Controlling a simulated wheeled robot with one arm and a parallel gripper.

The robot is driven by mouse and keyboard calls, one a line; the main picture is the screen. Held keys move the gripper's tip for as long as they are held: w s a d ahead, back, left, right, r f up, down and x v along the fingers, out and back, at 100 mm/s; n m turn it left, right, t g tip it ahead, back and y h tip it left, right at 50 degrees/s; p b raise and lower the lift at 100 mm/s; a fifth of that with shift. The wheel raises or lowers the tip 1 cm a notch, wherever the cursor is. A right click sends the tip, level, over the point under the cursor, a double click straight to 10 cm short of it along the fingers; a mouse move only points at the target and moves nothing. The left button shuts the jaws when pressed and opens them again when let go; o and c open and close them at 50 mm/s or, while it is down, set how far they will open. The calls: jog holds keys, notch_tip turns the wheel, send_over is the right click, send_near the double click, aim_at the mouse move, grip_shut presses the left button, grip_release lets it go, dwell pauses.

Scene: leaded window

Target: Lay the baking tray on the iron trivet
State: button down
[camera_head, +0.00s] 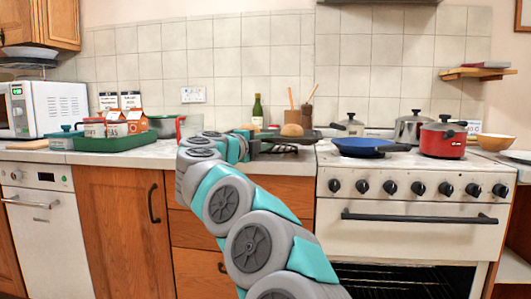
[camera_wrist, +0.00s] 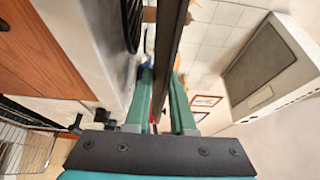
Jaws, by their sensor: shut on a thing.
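The dark, flat baking tray (camera_head: 272,136) is level at the counter's right end, beside the stove. It shows edge-on as a dark bar in the wrist view (camera_wrist: 168,50). My gripper (camera_head: 250,146) is shut on its near left edge, and the green fingers show in the wrist view (camera_wrist: 161,92). A dark, low shape, likely the iron trivet (camera_head: 284,150), lies on the counter below the tray. A black curved edge, likely the same trivet (camera_wrist: 132,22), shows in the wrist view, with a gap to the tray. Most of it is hidden.
A round brown bun (camera_head: 292,130) appears on or just behind the tray. A green bottle (camera_head: 257,112) stands behind. A blue pan (camera_head: 370,146) and red pot (camera_head: 443,138) are on the stove to the right. A green tray of cartons (camera_head: 115,142) stands left.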

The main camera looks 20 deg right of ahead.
jog(key=shift+w+f, duration=0.1)
jog(key=shift+w, duration=0.35)
jog(key=shift+f+b, duration=0.35)
jog(key=shift+f, duration=1.4)
jog(key=c, duration=1)
grip_release()
jog(key=shift+c, duration=0.2)
jog(key=v, duration=1.2)
